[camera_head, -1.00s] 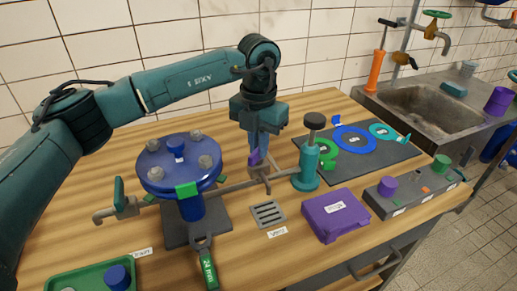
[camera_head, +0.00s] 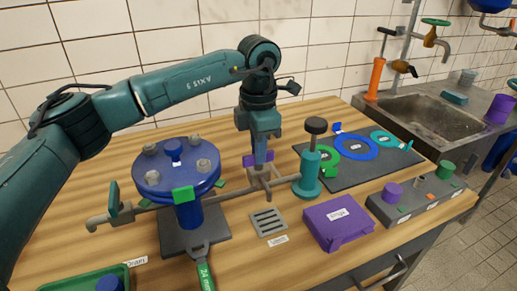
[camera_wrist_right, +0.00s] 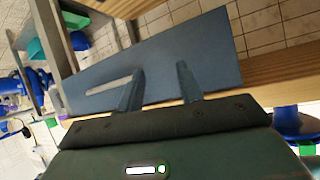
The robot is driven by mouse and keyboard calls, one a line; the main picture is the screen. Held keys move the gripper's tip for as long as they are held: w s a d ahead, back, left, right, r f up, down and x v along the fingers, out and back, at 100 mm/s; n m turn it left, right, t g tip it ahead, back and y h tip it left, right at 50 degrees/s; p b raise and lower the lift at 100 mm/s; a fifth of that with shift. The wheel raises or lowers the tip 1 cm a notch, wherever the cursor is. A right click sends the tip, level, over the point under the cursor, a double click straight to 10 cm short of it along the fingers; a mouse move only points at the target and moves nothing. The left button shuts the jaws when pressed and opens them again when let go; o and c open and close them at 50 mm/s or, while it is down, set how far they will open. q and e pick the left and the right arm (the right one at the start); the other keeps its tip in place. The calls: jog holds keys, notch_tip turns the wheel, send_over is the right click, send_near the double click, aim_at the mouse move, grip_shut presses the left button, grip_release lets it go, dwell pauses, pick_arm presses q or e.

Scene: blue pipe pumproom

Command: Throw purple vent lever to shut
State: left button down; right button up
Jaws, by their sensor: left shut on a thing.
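The purple vent lever (camera_head: 249,160) sits on the valve of the pipe (camera_head: 236,191) between the blue flanged vessel (camera_head: 177,172) and the teal cylinder with a black knob (camera_head: 308,172). My left gripper (camera_head: 261,159) points down from above and is shut on the lever. The fingers cover the middle of the lever, so only bits of purple show on either side, roughly crosswise. My right gripper (camera_wrist_right: 160,90) shows in the right wrist view. Its two fingers are apart with nothing between them, in front of a blue-grey panel.
A slotted vent grate (camera_head: 268,222) lies in front of the valve. A purple box (camera_head: 338,222) and a grey block with coloured knobs (camera_head: 415,198) stand to the right. A dark mat with rings (camera_head: 385,164) lies behind, near the sink (camera_head: 440,120). A green tray (camera_head: 75,285) is front left.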

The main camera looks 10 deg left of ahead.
dwell(0.4)
pick_arm(q)
jog(key=c, duration=1.5)
grip_release()
notch_tip(320, 180, up, 13)
jog(key=shift+r, duration=0.1)
